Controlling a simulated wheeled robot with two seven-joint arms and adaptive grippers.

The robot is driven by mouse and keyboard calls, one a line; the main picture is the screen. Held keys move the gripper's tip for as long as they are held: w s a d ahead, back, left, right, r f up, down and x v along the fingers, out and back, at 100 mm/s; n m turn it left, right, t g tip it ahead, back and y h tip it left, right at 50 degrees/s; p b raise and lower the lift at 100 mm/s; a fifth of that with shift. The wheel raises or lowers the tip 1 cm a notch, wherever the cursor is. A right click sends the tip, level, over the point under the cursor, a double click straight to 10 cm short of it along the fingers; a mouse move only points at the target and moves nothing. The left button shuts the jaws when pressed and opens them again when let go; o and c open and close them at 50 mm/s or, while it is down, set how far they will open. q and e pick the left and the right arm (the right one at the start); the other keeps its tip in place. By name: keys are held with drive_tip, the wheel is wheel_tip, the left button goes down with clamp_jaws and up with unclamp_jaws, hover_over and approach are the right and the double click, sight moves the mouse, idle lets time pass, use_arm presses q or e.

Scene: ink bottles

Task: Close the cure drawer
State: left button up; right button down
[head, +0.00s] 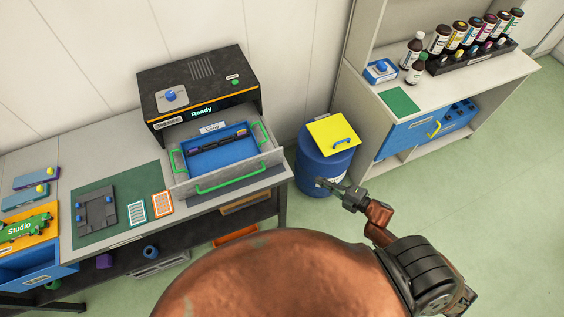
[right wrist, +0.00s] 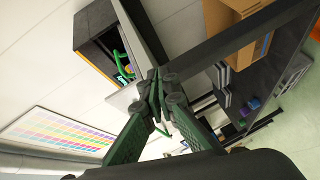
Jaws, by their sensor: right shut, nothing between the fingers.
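The cure drawer (head: 228,167) is pulled out from the black cure machine (head: 200,85) with the lit "Ready" sign. It has a grey front, a green front handle (head: 231,184), green side handles and a blue tray (head: 213,160) holding a dark strip-like piece. My right gripper (head: 326,183) is shut and empty, to the right of the drawer in front of the blue barrel, apart from the handle. In the right wrist view its green fingers meet at the tips (right wrist: 160,85). My left gripper is not in view.
The blue barrel (head: 324,165) with a yellow lid (head: 334,134) stands between the bench and the right shelf unit (head: 386,150). Ink bottles (head: 460,36) stand on that unit. A green mat (head: 90,190) and cards lie left of the drawer. Green floor is free at right.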

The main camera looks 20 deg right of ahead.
drive_tip(key=s+a+r+n+g+y, duration=0.1)
drive_tip(key=a+r+n+y, duration=0.5)
drive_tip(key=r, duration=0.4)
drive_tip(key=h+p, duration=0.1)
drive_tip(key=p, duration=0.1)
approach(273, 159)
drive_tip(key=x, duration=0.5)
drive_tip(key=shift+a+r, duration=0.2)
drive_tip(key=shift+a, duration=0.3)
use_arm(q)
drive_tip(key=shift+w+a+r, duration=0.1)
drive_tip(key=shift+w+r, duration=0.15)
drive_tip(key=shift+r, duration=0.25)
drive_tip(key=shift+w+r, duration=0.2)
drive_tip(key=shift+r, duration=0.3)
use_arm(e)
drive_tip(key=shift+w, duration=0.25)
drive_tip(key=shift+w, duration=0.1)
